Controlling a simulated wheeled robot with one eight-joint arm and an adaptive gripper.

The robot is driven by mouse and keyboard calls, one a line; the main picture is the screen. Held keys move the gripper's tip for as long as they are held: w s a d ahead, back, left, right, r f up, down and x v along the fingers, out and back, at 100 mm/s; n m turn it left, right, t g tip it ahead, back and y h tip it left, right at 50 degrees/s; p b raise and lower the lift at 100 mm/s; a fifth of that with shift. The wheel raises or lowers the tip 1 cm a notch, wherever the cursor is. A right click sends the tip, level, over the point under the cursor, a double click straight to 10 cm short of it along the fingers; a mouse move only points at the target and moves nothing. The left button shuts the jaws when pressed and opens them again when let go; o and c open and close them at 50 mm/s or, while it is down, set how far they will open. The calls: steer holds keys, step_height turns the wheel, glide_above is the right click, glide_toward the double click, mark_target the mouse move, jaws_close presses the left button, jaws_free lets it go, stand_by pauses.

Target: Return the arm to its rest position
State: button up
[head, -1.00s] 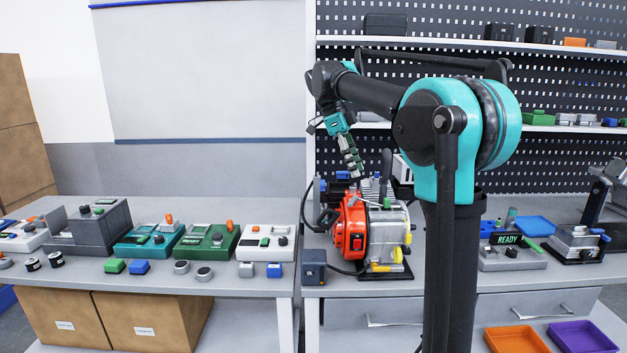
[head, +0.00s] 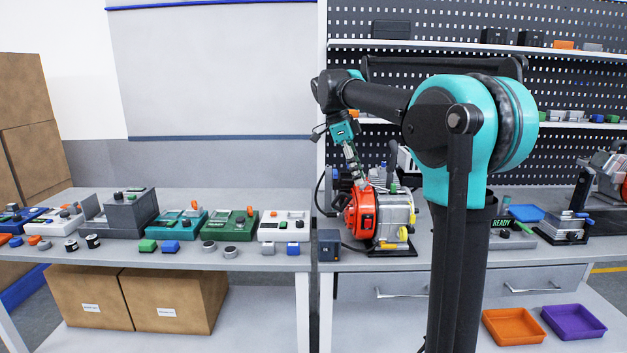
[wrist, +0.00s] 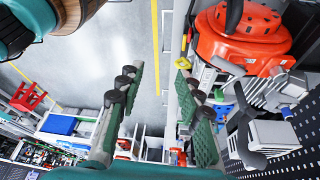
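My gripper (head: 355,165) hangs from my raised arm above the red and grey engine (head: 362,215) on the workbench in the head view. In the wrist view my gripper (wrist: 155,98) shows its two green-padded fingers spread wide apart, with nothing between them but the floor and furniture beyond. The red engine housing (wrist: 240,35) is at the upper right of the wrist view, beside the right finger and apart from it as far as I can tell. My gripper is open and empty.
Green (head: 230,231) and white (head: 285,225) control boxes stand on the left bench. A small dark box (head: 329,244) sits by the engine. An orange tray (head: 513,326) and a purple tray (head: 573,322) lie low at right. Cardboard boxes (head: 170,300) fill the lower left shelf.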

steer(key=s+d+f+n+t+y, duration=0.1)
steer(key=s+d+f+n, duration=0.1)
steer(key=s+f+n, duration=0.4)
steer(key=s+d+f+n+t+y, duration=0.1)
steer(key=s+f+n, duration=0.6)
steer(key=f, duration=0.9)
steer(key=s+d+f+n+t+y, duration=0.2)
steer(key=s+f+n, duration=0.5)
steer(key=s+f, duration=0.4)
steer(key=shift+s+d+f+t, duration=0.2)
steer(key=shift+d+f+t, duration=0.2)
steer(key=shift+d+t, duration=0.4)
steer(key=shift+d, duration=0.1)
